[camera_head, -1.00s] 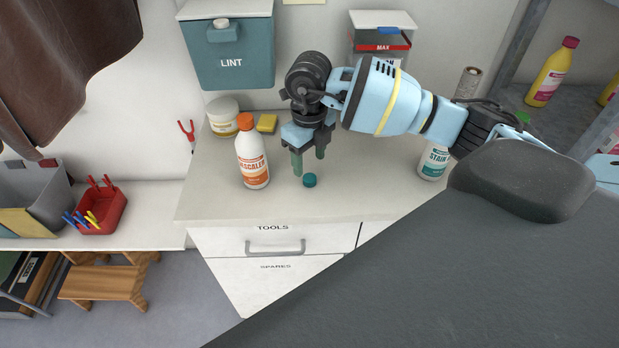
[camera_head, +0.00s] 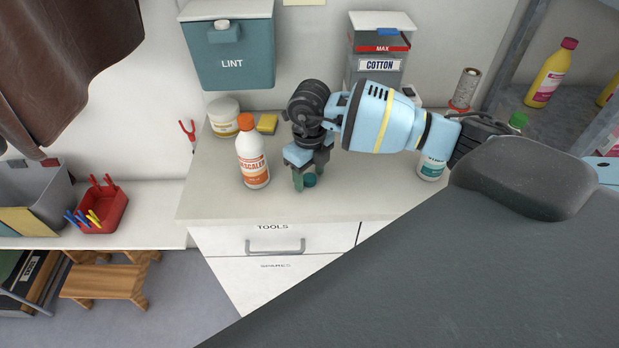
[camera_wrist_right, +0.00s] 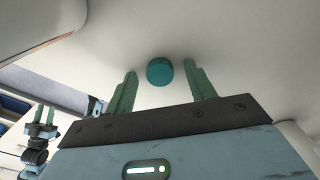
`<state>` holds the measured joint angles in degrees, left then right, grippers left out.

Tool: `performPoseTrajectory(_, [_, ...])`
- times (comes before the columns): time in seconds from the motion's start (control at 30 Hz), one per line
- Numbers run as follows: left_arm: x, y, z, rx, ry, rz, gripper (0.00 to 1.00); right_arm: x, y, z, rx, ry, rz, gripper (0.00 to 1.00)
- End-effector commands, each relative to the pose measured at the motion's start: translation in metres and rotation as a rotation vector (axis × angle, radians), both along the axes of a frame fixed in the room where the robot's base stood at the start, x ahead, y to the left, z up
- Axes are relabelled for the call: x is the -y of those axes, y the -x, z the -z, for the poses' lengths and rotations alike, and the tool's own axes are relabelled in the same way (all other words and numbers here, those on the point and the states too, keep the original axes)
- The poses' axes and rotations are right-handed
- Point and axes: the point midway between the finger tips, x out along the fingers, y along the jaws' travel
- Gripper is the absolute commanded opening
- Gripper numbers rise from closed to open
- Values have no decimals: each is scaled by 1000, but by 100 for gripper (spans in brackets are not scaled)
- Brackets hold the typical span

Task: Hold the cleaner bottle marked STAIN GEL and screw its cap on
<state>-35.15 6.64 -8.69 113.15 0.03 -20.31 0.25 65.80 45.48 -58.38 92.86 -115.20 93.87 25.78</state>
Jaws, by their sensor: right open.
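The STAIN GEL bottle (camera_head: 432,167) stands upright at the right of the counter. My right arm hides its upper part, so its neck is not visible. A small teal cap (camera_head: 309,181) lies on the counter. My right gripper (camera_head: 308,175) is open above it, pointing down. In the right wrist view the cap (camera_wrist_right: 160,71) shows between the two green fingers (camera_wrist_right: 160,88), with a gap on each side. My left gripper (camera_wrist_right: 43,117) shows small at the left of the right wrist view, too small to judge its jaws. It is not in the head view.
An orange-capped DESCALER bottle (camera_head: 253,160) stands close left of my right gripper. A tub (camera_head: 223,118) and a yellow sponge (camera_head: 267,124) are behind it. A COTTON bin (camera_head: 379,68) stands at the back. The front of the counter (camera_head: 225,207) is clear.

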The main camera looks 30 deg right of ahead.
Motion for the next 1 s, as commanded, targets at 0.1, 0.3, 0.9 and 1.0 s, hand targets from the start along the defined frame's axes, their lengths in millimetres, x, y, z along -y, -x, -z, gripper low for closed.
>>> performPoseTrajectory(0.1, [0,0,0,-1,0,0,36,0,0,0,0,0,0,53])
performPoseTrajectory(0.3, [0,0,0,-1,0,0,36,0,0,-1,0,0,0,27])
performPoseTrajectory(0.9, [0,1,1,-4,-1,0,36,0,-1,-7,1,-1,0,7])
performPoseTrajectory(1.0, [0,2,2,-6,-1,0,36,0,-1,-15,3,-2,0,7])
